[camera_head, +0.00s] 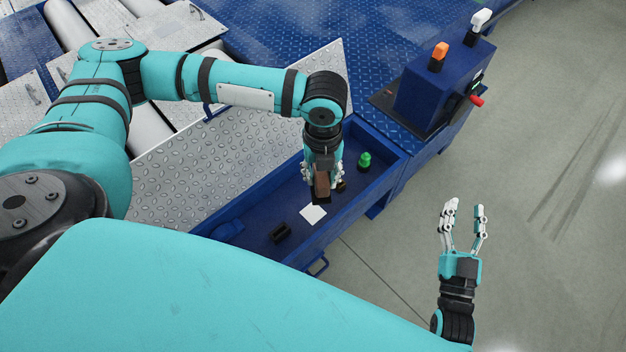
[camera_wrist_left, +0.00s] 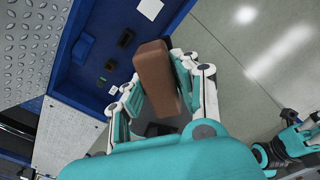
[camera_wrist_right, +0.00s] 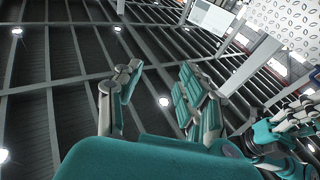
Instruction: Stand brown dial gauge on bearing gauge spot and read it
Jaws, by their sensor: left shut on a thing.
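A brown block, the brown dial gauge by its colour (camera_head: 321,184), is held in my left gripper (camera_head: 324,176) over the long blue tray (camera_head: 345,216). In the left wrist view the brown gauge (camera_wrist_left: 157,75) stands between the fingers, which close on it from both sides. Its dial face does not show. I cannot make out a marked bearing gauge spot. My right gripper (camera_head: 465,207) is open and empty, out over the floor to the right of the tray. The right wrist view shows its spread fingers (camera_wrist_right: 155,100) against the ceiling.
In the tray lie a white square (camera_head: 313,215), a black block (camera_head: 280,232) and a green knobbed piece (camera_head: 364,161). A dark blue control box (camera_head: 432,88) with an orange and a white top piece and a red knob stands beyond. Diamond plate (camera_head: 190,175) borders the tray.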

